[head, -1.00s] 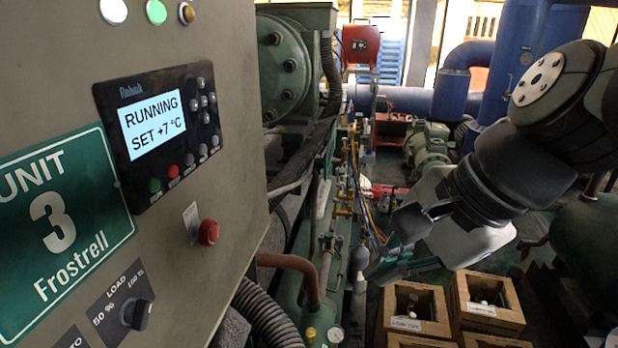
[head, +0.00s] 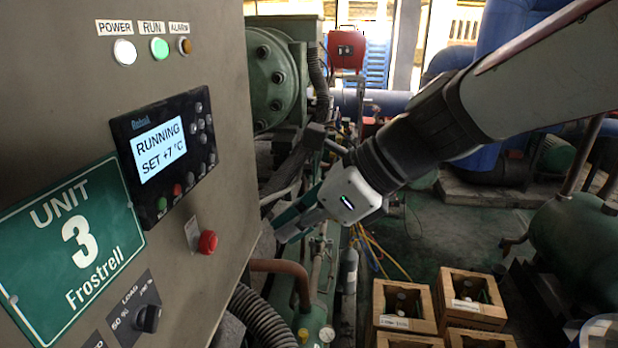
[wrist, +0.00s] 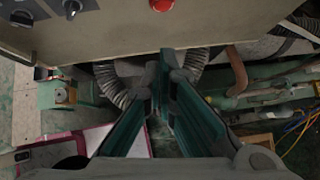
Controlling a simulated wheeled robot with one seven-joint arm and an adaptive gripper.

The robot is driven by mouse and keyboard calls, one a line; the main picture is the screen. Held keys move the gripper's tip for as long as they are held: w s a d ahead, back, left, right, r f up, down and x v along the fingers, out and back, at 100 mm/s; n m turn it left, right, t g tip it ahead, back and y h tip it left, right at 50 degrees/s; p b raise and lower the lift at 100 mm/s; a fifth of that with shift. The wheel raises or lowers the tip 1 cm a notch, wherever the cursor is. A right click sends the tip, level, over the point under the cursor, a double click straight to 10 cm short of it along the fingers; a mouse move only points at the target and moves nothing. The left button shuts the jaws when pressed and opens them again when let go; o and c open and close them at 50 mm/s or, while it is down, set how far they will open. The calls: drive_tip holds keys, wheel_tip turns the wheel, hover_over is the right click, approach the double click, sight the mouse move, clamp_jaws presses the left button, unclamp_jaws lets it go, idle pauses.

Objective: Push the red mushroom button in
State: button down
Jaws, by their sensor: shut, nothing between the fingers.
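The red mushroom button (head: 207,242) stands out from the grey cabinet face, below the display and right of the green Unit 3 sign. It also shows at the top edge of the wrist view (wrist: 161,5), partly cut off. My gripper (head: 278,228) is to the right of the button in the head view, its fingers pointing toward the cabinet and apart from the button. In the wrist view the green fingers (wrist: 166,62) meet at their tips, shut and empty, below the button in the picture.
The display panel (head: 165,150) reads RUNNING, SET +7 °C, and the green RUN lamp (head: 159,48) is lit. A load selector knob (head: 148,318) is below. A ribbed hose (head: 262,318) and a brown pipe (head: 290,268) run beside the cabinet. Wooden crates (head: 405,308) stand at lower right.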

sight(211, 252)
drive_tip(key=a+r+x, duration=0.2)
drive_tip(key=x, duration=0.9)
drive_tip(key=shift+w+f, duration=0.2)
drive_tip(key=shift+a, duration=0.2)
drive_tip(key=shift+a+r+p, duration=0.15)
drive_tip(key=shift+a+p, duration=0.3)
drive_tip(key=shift+a, duration=0.35)
